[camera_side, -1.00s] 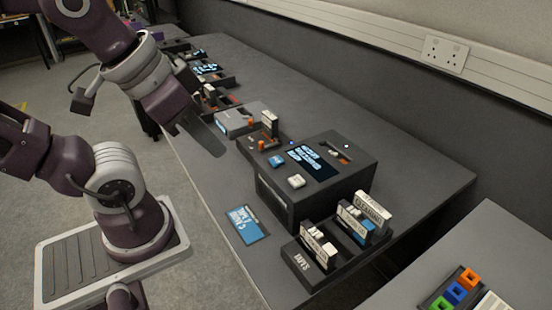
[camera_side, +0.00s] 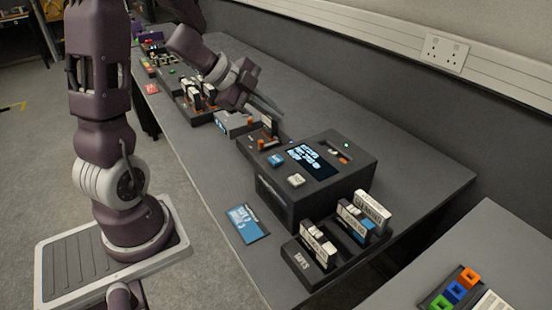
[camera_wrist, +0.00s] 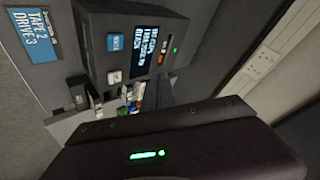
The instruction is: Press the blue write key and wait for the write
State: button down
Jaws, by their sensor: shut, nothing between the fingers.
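The tape drive (camera_side: 270,196) is a dark box on the bench with a lit screen (camera_side: 313,161) on its top. The blue write key (camera_side: 276,160) is on the drive's top, left of the screen, with a white key (camera_side: 296,180) nearer the front. In the wrist view, the blue key (camera_wrist: 115,42) and white key (camera_wrist: 114,77) sit beside the screen (camera_wrist: 147,46). My gripper (camera_side: 272,108) is shut and empty, above the bench just behind the drive and apart from the blue key. The screen text is too small to read surely.
A dark rack (camera_side: 303,267) with upright labelled cartridges stands in front of the drive. A blue card (camera_side: 247,223) lies left of it. Other racks and a grey box (camera_side: 232,124) line the bench behind. A green light (camera_side: 346,145) glows on the drive. The bench's right side is clear.

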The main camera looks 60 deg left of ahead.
aim_at(272, 159)
jog(key=shift+s+d+f+h, duration=0.15)
jog(key=shift+s+f+h, duration=0.15)
jog(key=shift+f, duration=4.4)
jog(key=shift+f, duration=0.1)
jog(key=shift+f, duration=0.3)
jog(key=shift+f, duration=0.5)
jog(key=shift+r, duration=0.9)
